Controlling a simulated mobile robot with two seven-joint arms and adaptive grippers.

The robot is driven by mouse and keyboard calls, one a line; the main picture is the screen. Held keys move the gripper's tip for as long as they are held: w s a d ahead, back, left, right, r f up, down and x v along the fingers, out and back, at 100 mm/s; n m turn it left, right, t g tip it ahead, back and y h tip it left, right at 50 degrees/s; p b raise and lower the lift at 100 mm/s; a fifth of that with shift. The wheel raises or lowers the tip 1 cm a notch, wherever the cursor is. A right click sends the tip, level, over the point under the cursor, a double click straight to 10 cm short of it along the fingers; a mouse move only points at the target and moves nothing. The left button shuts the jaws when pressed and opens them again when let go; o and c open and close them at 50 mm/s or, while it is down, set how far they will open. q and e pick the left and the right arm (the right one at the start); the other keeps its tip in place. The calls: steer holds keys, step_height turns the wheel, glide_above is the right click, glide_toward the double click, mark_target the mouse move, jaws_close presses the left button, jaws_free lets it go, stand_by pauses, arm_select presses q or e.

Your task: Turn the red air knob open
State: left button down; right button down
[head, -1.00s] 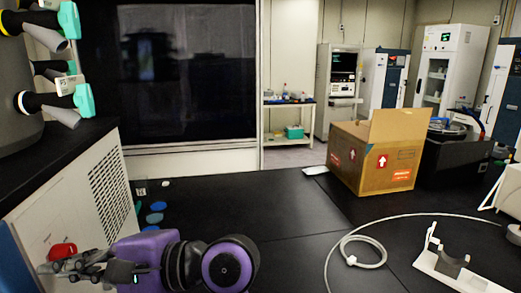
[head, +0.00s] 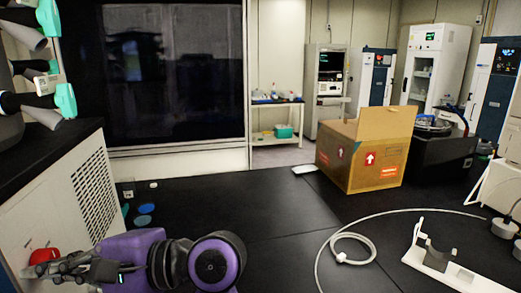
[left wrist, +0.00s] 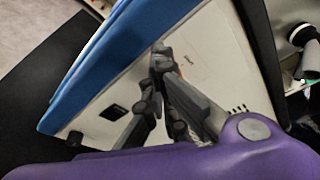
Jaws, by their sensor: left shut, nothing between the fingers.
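The red air knob (head: 44,256) is on the pale side panel of the freeze dryer, at the lower left of the head view. My left gripper (head: 32,270) is right at the knob, just below and in front of it, and covers its lower part. I cannot tell whether they touch. In the left wrist view, the fingers of my left gripper (left wrist: 158,50) are shut with nothing between them, in front of the pale panel. The knob is not clearly visible there. My right gripper is not in view.
The freeze dryer's vent grille (head: 94,199) is right of the knob. Blue discs (head: 145,209) lie on the black bench near it. A cardboard box (head: 365,155), a coiled white tube (head: 350,247) and a white stand (head: 440,262) are on the right. The bench middle is clear.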

arm_select(q)
steer(key=shift+w, duration=0.15)
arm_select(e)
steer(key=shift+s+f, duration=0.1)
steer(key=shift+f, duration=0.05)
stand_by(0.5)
arm_select(q)
steer(key=shift+r+b, duration=0.1)
steer(key=shift+b, duration=0.3)
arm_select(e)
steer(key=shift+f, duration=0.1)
arm_select(q)
steer(key=shift+w+r+b, duration=0.15)
steer(key=shift+r+b, duration=0.15)
steer(key=shift+b, duration=0.2)
steer(key=shift+w+a+r+b, duration=0.15)
steer(key=shift+w+r+b, duration=0.15)
steer(key=shift+b, duration=0.5)
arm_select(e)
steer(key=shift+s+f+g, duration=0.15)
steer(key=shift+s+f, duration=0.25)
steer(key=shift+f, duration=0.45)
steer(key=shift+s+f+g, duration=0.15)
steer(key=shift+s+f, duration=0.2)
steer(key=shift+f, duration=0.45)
arm_select(q)
steer(key=shift+r, duration=0.1)
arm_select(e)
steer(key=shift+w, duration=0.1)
